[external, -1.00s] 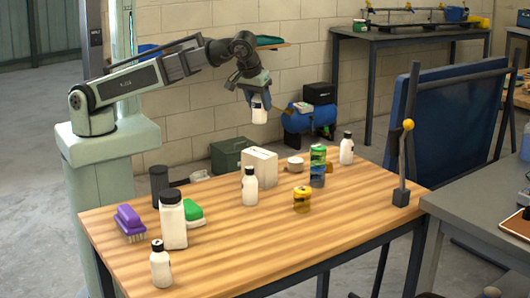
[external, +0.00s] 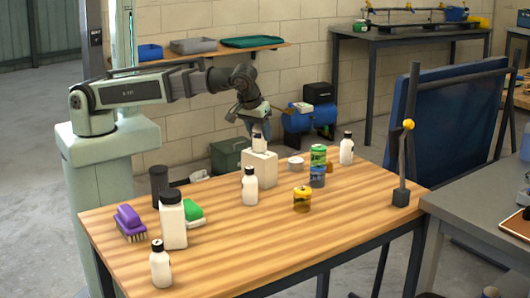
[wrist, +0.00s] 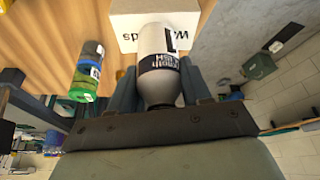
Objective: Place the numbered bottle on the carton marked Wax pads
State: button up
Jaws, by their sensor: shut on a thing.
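My gripper (external: 258,128) is shut on a white bottle (external: 259,144) with a black-and-white label. In the wrist view the bottle (wrist: 157,45) sits between the two fingers (wrist: 160,88), and part of a black numeral and printed text show on it. The white carton (external: 259,172) stands at the table's back edge. In the wrist view, part of a word ending in "ds" shows on the carton (wrist: 128,32). The bottle is upright over the carton's top; I cannot tell whether they touch.
Other white bottles stand on the wooden table (external: 240,230), one (external: 250,186) just in front of the carton. Brushes (external: 130,222) lie at left.

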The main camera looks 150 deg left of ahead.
jog(key=shift+f, duration=0.1)
jog(key=o, duration=1.1)
jog(key=shift+o, duration=0.2)
jog(key=v, duration=1.2)
jog(key=shift+w+d, duration=0.1)
